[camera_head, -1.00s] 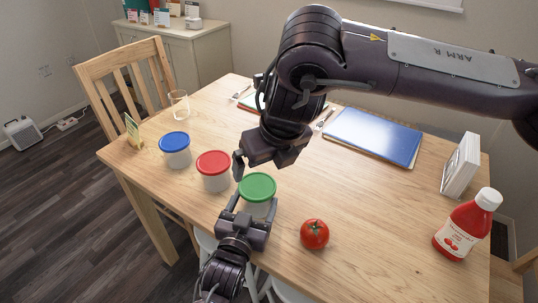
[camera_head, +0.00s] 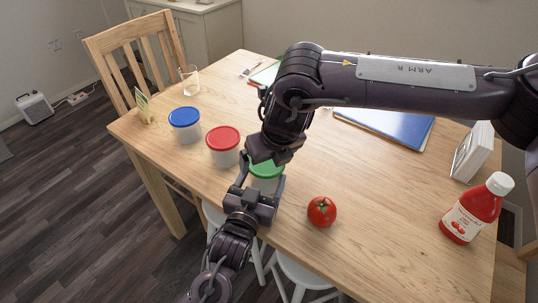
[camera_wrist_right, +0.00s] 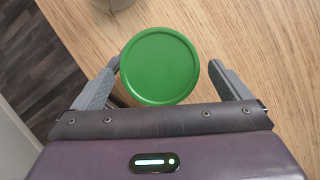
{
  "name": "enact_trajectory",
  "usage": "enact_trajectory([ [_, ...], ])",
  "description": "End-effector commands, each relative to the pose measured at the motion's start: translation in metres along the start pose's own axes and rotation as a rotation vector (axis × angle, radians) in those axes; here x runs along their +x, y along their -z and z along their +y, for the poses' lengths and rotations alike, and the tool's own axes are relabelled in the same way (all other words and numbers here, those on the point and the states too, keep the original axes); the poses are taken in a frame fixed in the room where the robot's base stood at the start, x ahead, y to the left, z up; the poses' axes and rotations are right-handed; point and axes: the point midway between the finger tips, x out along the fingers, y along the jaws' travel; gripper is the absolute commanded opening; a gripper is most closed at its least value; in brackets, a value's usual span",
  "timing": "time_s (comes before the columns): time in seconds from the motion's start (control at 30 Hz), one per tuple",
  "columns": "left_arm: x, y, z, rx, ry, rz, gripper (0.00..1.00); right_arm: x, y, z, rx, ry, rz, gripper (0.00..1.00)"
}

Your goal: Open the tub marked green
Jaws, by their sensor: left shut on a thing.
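The green-lidded tub (camera_head: 266,184) stands near the front edge of the wooden table. My left gripper (camera_head: 261,188) is shut on its pale body from the front. My right gripper (camera_head: 272,152) is right above the tub and hides part of the lid in the head view. In the right wrist view the round green lid (camera_wrist_right: 160,66) lies between the two spread fingers of this gripper. The left-hand finger is close to the rim, and a gap shows at the other. The lid looks seated on the tub.
A red-lidded tub (camera_head: 224,146) stands close left of the green one, with a blue-lidded tub (camera_head: 185,125) beyond. A tomato (camera_head: 321,212) lies to the right. A ketchup bottle (camera_head: 474,210) and a blue folder (camera_head: 385,131) are farther right. Stools are below the edge.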

Motion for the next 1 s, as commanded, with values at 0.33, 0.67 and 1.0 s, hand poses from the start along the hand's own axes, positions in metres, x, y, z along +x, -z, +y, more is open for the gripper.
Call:
enact_trajectory([
  [0.33,-0.0001,-0.0004,-0.0001,0.000,0.000,-0.001,0.31,-0.0003,0.0000,-0.0002,0.000,0.000,0.000,0.54],
  [0.67,-0.0001,-0.0005,-0.0002,0.000,0.000,-0.001,0.31,-0.0015,-0.0007,-0.0007,0.001,0.001,-0.001,0.54],
  [1.0,-0.0001,-0.0005,-0.0001,0.001,0.000,-0.001,0.31,-0.0014,-0.0006,-0.0004,0.001,0.001,0.000,0.54],
])
